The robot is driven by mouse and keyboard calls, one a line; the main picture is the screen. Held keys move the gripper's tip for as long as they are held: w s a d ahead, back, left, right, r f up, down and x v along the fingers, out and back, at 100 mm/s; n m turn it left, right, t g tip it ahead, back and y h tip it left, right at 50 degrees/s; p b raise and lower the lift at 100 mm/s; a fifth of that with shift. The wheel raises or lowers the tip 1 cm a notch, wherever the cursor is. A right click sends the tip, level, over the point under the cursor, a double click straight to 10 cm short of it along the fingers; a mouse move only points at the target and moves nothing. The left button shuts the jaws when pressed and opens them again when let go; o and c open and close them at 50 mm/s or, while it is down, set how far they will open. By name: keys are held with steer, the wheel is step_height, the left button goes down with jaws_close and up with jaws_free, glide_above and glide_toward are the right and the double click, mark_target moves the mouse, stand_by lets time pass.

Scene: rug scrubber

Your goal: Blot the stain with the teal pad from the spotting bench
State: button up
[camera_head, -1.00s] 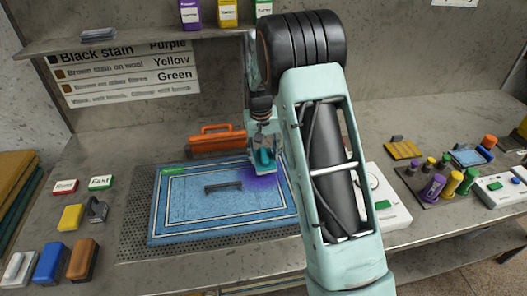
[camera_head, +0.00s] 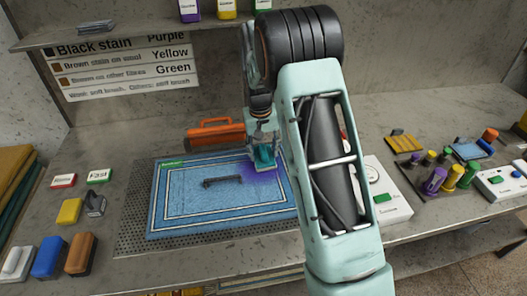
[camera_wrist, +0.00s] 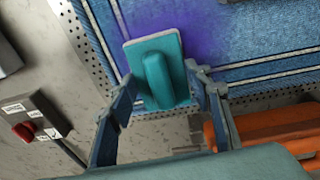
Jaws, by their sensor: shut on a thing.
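The teal pad (camera_wrist: 158,74) has a raised grip block, and my gripper (camera_wrist: 160,92) is shut on it in the wrist view. In the head view the pad (camera_head: 264,155) is at the upper right of the blue rug (camera_head: 190,212), with my gripper (camera_head: 262,140) above it. The pad is over or against the edge of a purple stain (camera_wrist: 195,35); I cannot tell how firmly it touches. The stain (camera_head: 262,175) also shows on the rug below the pad in the head view. My arm hides part of the rug's right side.
A dark handle-like bar (camera_head: 222,182) lies on the rug. A white device (camera_head: 388,195) stands to the right, with several small bottles (camera_head: 440,178) beyond. Brushes (camera_head: 50,258) and blocks are at left.

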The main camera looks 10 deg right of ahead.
steer(key=shift+f+b, duration=0.3)
steer(key=shift+f, duration=0.2)
steer(key=shift+s+f, duration=0.2)
stand_by(2.0)
steer(key=shift+w+r, duration=0.1)
steer(key=shift+r, duration=0.05)
stand_by(1.6)
steer(key=shift+r, duration=0.5)
steer(key=shift+w+r+p, duration=0.1)
steer(key=shift+r+p, duration=1.8)
steer(key=shift+r, duration=1.15)
